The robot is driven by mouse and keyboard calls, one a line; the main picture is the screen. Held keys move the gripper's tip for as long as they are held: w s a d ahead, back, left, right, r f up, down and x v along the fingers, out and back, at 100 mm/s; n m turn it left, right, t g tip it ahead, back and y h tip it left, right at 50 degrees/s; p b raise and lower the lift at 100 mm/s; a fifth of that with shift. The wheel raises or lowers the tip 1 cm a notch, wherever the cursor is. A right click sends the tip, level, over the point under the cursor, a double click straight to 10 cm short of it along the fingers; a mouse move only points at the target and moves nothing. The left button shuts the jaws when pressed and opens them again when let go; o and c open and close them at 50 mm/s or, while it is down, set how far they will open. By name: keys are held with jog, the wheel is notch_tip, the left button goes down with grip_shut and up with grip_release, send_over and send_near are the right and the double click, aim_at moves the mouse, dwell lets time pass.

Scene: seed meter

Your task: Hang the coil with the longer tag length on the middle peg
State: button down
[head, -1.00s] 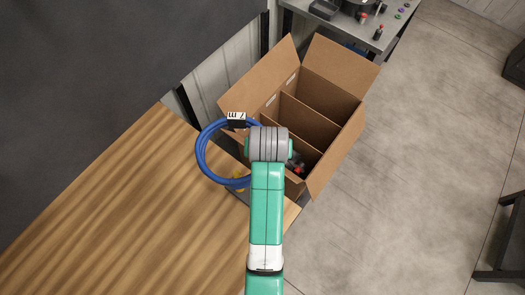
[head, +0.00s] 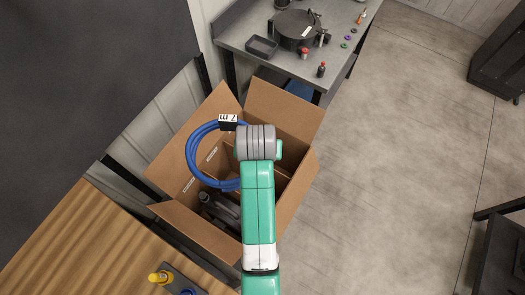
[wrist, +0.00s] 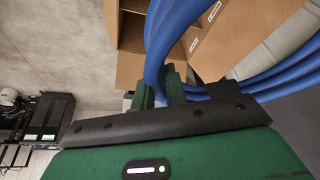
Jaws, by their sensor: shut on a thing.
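A blue coil (head: 190,155) with a white tag (head: 228,119) hangs at my gripper. The tag seems to read 7 m, though its print is small. In the head view my arm hides the gripper's fingers and the coil's right side. In the wrist view my gripper (wrist: 165,88) is shut on the blue coil (wrist: 160,45), whose strands run up and off to the right. The coil is held over the open cardboard box. No pegs and no second coil can be made out.
The divided cardboard box (head: 298,195) stands below, flaps open, with a dark grey item (head: 222,208) inside. A wooden table (head: 75,245) is at lower left, with a yellow knob (head: 160,277). A grey bench (head: 260,25) stands beyond.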

jog(key=s+a+r+m+y+p, duration=0.2)
jog(key=a+r+m+y+p, duration=0.2)
jog(key=a+r, duration=0.5)
jog(key=s+a+r+m+t+y+p, duration=0.1)
jog(key=a+r+m+y+p, duration=0.3)
jog(key=r, duration=1.7)
jog(key=s+a+r+m+y+p, duration=0.3)
jog(key=a+r+m+p, duration=0.5)
jog(key=a+r+m, duration=0.4)
jog(key=a+r+y, duration=0.1)
jog(key=a+r, duration=0.3)
jog(key=shift+s+t+y, duration=0.3)
jog(key=w+r+x, duration=0.1)
jog(key=x, duration=1.4)
jog(key=shift+w+a+r, duration=0.2)
jog(key=shift+w+r, duration=0.1)
jog(key=shift+w, duration=0.2)
